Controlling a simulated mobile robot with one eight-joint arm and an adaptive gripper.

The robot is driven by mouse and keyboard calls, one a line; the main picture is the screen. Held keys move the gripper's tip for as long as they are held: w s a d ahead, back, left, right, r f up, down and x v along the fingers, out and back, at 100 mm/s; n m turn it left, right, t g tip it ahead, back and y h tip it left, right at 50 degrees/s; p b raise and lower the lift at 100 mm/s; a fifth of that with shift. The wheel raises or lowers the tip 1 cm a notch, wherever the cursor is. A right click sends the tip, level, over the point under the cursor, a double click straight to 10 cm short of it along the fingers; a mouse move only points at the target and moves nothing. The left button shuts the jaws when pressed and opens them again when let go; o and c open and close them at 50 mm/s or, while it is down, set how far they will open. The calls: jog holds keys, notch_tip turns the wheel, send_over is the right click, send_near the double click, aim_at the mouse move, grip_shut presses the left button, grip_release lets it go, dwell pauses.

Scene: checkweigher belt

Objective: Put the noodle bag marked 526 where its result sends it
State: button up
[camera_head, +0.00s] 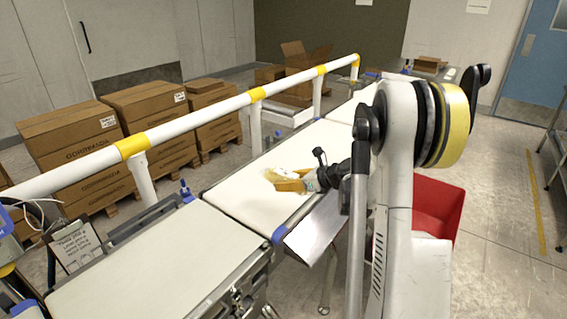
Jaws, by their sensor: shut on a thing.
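A yellow and clear noodle bag (287,185) is at the middle of the picture, over the white belt (245,197). My gripper (308,181) reaches in from the right and is shut on the bag's right end. I cannot tell whether the bag touches the belt. No marking on the bag can be read at this size. A red bin (437,203) stands on the right, partly hidden behind my arm. A bare metal chute (316,229) slopes down from the belt's near right side.
A white rail with yellow bands (205,110) runs along the belt's far side. A clipboard with a handwritten sheet (76,243) stands at the left. The nearer belt section (160,265) is empty. Stacked cartons (75,150) stand beyond the rail. Floor shows free at the right.

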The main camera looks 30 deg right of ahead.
jog(key=b+x, duration=0.1)
jog(key=x, duration=0.3)
jog(key=b+x, duration=0.1)
jog(key=x, duration=0.4)
jog(key=a+b+x, duration=0.1)
jog(key=b+x, duration=0.1)
jog(key=x, duration=0.2)
jog(key=shift+s+a+f, duration=0.1)
jog(key=shift+s+f, duration=0.2)
jog(key=shift+f, duration=0.15)
notch_tip(320, 180, down, 4)
jog(key=shift+r+b, duration=0.1)
jog(key=shift+b, duration=0.95)
jog(key=shift+r, duration=0.1)
jog(key=o, duration=1)
jog(key=shift+f, duration=0.25)
jog(key=shift+c, duration=0.2)
jog(key=o, duration=0.4)
jog(key=shift+c, duration=0.2)
